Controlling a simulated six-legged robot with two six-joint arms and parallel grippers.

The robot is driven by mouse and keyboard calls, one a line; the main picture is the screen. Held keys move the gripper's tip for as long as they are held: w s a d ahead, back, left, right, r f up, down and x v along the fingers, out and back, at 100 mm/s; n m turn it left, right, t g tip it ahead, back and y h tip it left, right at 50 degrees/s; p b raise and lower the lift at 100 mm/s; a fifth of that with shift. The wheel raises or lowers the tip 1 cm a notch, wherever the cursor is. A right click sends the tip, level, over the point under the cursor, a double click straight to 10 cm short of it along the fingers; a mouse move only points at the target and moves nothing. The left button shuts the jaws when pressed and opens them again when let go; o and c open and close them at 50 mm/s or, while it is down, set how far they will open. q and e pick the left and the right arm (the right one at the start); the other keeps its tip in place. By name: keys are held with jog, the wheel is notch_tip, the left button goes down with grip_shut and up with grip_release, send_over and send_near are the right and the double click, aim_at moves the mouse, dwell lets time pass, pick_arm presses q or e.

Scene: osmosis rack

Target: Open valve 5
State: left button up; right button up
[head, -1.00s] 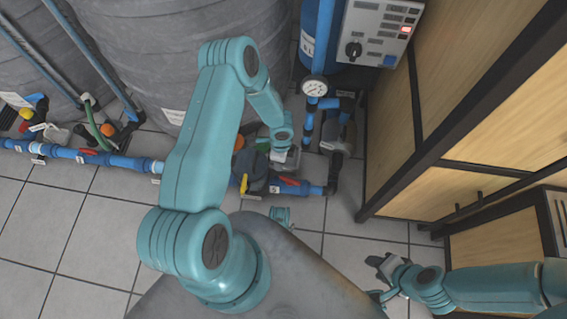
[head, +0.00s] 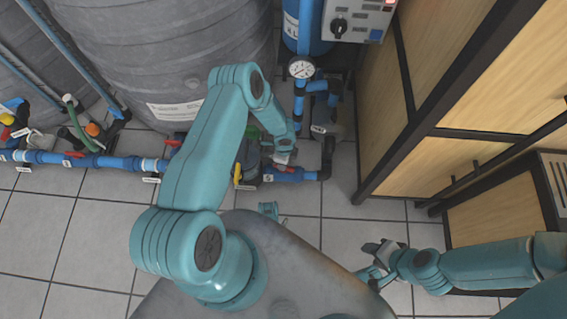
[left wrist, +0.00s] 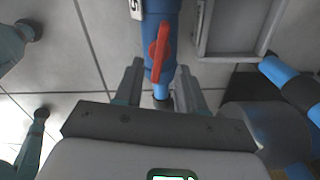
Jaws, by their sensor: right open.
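A red valve handle (left wrist: 160,52) sits on a blue pipe (left wrist: 162,12) in the left wrist view, beside a label tag with a 5 (left wrist: 137,9). The handle lies nearly along the pipe, slightly tilted. My left gripper (left wrist: 158,88) is open, its fingers apart on either side of the pipe at the near end of the handle. In the head view my left gripper (head: 285,156) is over the right end of the blue pipe (head: 310,174), and its fingertips are hard to make out. My right gripper (head: 372,262) is open and empty, above the floor at lower right.
A grey tank (head: 180,50) stands behind the pipe. A pressure gauge (head: 301,68) and a control panel (head: 355,22) are at the back. Another red handle (head: 75,154) is further left on the pipe. A wooden cabinet (head: 420,150) bounds the right. The tiled floor in front is clear.

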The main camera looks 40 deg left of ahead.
pick_arm(q)
jog(key=shift+f+b, duration=0.55)
jog(key=shift+f, duration=1.4)
grip_shut()
jog(key=shift+n, duration=1.4)
grip_release()
